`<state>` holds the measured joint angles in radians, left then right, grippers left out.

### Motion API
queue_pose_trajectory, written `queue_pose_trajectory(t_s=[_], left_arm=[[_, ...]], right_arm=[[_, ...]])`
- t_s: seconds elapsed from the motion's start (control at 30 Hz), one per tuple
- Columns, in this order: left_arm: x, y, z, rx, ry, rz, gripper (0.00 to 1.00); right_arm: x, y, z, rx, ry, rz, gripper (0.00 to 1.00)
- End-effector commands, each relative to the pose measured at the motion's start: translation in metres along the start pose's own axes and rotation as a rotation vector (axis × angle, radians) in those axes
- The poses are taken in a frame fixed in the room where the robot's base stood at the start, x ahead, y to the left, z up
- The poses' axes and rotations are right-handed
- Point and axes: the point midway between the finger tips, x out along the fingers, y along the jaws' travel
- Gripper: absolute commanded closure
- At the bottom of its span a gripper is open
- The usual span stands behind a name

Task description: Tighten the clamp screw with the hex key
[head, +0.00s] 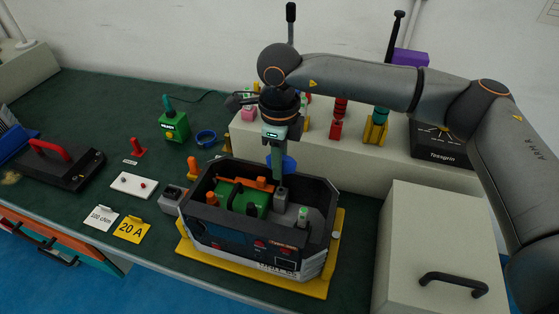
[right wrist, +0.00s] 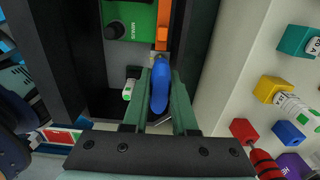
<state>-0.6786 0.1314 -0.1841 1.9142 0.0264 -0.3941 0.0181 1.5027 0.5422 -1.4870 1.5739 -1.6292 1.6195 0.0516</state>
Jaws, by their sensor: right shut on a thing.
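My right gripper (head: 276,170) points down over the open dark unit (head: 215,222). It is shut on the hex key, whose blue handle (head: 290,164) shows beside the fingers. In the right wrist view the blue handle (right wrist: 160,88) lies between the two green fingers. The key's lower end goes down toward a grey block (head: 281,201) inside the unit, at the right of a green module (head: 236,198). The clamp screw itself is hidden or too small to tell, and I cannot tell whether the key tip is seated in it. My left gripper is not in view.
The unit stands on a yellow base (head: 310,287). A light ledge (head: 345,155) with several coloured parts runs behind it. A pale box with a black handle (head: 453,284) is at the right.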

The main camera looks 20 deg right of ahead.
Motion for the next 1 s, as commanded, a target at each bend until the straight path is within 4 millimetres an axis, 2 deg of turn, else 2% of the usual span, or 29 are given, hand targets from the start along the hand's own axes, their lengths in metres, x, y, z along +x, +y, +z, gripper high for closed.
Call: queue_pose_trajectory(t_s=[0.7,0.73,1.0], left_arm=[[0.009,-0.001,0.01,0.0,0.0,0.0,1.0],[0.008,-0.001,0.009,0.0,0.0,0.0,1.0],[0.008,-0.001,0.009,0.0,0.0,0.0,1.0]], right_arm=[[0.015,0.0,0.0,0.0,-0.001,0.0,1.0],[0.014,0.0,0.0,0.0,-0.001,0.0,0.71],[0.014,0.0,0.0,0.0,0.0,0.0,0.4]])
